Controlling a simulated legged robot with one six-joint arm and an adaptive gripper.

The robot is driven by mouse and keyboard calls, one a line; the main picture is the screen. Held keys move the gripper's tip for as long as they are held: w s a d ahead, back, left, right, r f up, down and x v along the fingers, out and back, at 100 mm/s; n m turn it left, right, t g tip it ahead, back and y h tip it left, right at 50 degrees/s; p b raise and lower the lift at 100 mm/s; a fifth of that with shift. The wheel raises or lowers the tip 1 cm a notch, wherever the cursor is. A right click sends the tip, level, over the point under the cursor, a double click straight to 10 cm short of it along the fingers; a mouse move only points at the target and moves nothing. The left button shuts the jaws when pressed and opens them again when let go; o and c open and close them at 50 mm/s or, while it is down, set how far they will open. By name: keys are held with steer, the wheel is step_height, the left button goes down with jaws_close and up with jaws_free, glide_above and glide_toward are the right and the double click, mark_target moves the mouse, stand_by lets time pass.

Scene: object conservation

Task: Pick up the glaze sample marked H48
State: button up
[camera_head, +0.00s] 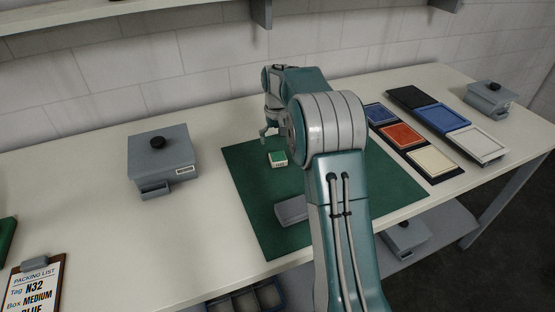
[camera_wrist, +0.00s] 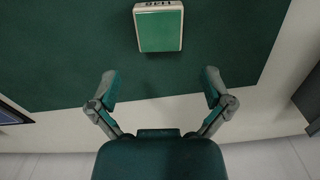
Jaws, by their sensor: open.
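A small block with a green top and white sides (camera_head: 277,158) sits on the green mat (camera_head: 252,200). It carries a dark marking on its front side, too small to read in the head view. In the wrist view the green-topped block (camera_wrist: 159,28) lies at the top centre, its marking cut by the picture edge. My gripper (camera_wrist: 160,88) is open and empty, its two fingers spread wide and apart from the block. In the head view my gripper (camera_head: 268,132) hangs just behind the block, partly hidden by my arm.
A grey lidded box (camera_head: 160,160) stands left of the mat. A grey block (camera_head: 291,210) lies on the mat. Trays with blue, red and cream tiles (camera_head: 402,135) lie right, near another grey box (camera_head: 490,98). A clipboard packing list (camera_head: 35,285) reads N32. A shelf hangs above.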

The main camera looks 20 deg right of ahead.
mark_target(277, 154)
steer(key=f, duration=0.5)
steer(key=shift+s+f, duration=0.3)
steer(key=shift+f, duration=0.1)
steer(key=c, duration=1.1)
